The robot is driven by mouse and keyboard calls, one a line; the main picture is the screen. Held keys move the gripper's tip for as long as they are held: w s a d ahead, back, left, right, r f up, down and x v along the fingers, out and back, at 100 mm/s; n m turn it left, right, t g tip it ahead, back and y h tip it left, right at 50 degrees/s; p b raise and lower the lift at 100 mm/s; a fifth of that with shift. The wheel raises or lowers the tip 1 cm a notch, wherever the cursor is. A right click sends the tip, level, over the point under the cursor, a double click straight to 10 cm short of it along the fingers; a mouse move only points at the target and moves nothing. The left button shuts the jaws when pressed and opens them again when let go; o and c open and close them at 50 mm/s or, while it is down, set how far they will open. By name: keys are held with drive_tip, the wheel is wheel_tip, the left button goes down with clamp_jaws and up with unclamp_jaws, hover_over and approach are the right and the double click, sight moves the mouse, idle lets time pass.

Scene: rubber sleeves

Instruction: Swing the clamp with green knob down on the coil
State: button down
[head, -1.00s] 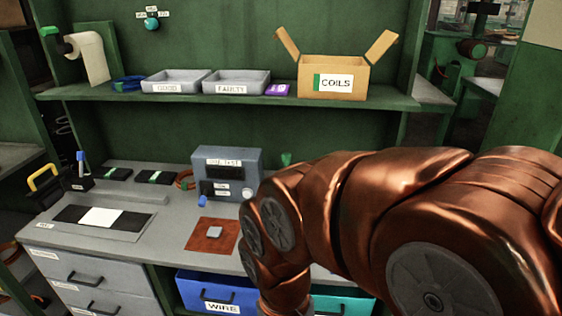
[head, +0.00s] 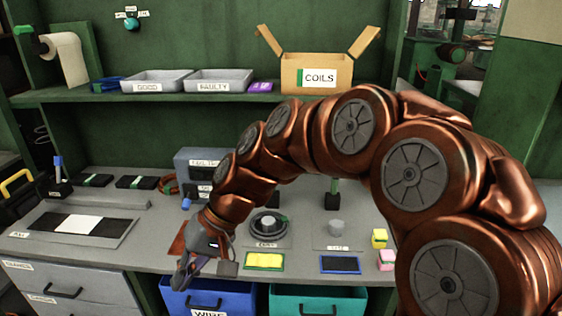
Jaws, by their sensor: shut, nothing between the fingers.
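My gripper (head: 187,277) hangs shut and empty at the front edge of the bench, pointing down in front of the brown mat. A dark ring-shaped piece (head: 265,225), which looks like the coil, sits on a grey plate to the right of my gripper, with a small green bit at its right side. A green upright part (head: 333,187) on a dark base stands farther back, partly hidden by my arm. I cannot tell which green part is the clamp's knob, nor whether the clamp is raised or lowered.
A grey test box (head: 193,160) stands behind my wrist. The brown mat (head: 178,243) is partly covered by it. The shelf is above.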

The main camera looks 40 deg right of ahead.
drive_tip(key=w+d+r+m+t+y+b, duration=0.35)
drive_tip(key=w+d+m+t, duration=0.3)
drive_tip(key=w+d, duration=1)
drive_tip(key=w+d+f+m+t+h+b, duration=0.1)
drive_tip(key=d+m+t+h, duration=0.1)
drive_tip(key=d, duration=0.8)
drive_tip(key=d+f+m+t+h+b, duration=0.1)
drive_tip(key=d+f+m+t+h, duration=0.1)
drive_tip(key=d, duration=0.8)
drive_tip(key=w+d+f+m+t+h+b, duration=0.1)
drive_tip(key=d+t, duration=0.4)
drive_tip(key=d, duration=0.5)
drive_tip(key=shift+w+f+m+h, duration=0.3)
drive_tip(key=shift+m+h, duration=0.35)
drive_tip(key=shift+m, duration=0.6)
drive_tip(key=shift+w, duration=0.1)
drive_tip(key=p+x, duration=0.1)
drive_tip(key=x, duration=0.8)
drive_tip(key=shift+w, duration=0.4)
drive_tip(key=shift+a+f, duration=0.15)
